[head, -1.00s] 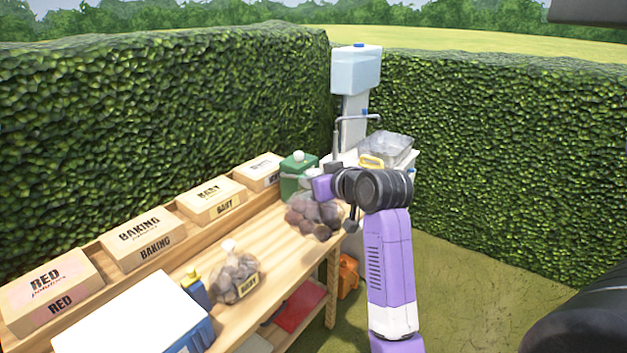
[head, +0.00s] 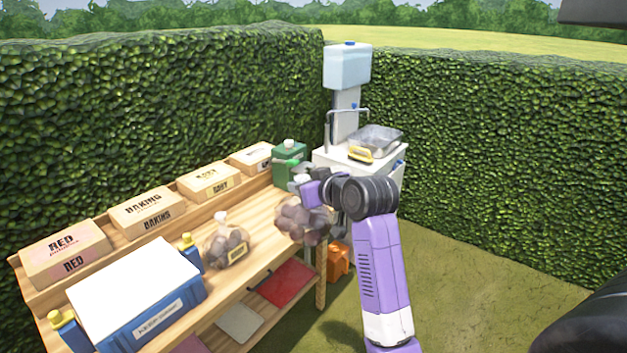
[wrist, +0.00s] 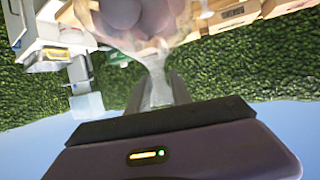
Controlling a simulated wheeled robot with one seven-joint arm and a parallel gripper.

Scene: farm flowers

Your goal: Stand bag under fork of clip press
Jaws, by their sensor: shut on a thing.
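My gripper (head: 312,190) is shut on the gathered clear neck of a bag of potatoes (head: 300,222). The bag hangs below the fingers, over or just in front of the bench's far right end; I cannot tell if it touches the top. In the wrist view the twisted neck (wrist: 156,85) is between the fingers and the potatoes (wrist: 135,15) show at the top.
A second, labelled potato bag (head: 226,246) stands on the wooden bench (head: 262,218). Several labelled boxes (head: 148,212) line its back, and a blue bin with a white lid (head: 130,290) is nearer. A white wash stand (head: 347,165) stands beyond the bench, and an orange object (head: 340,258) sits below.

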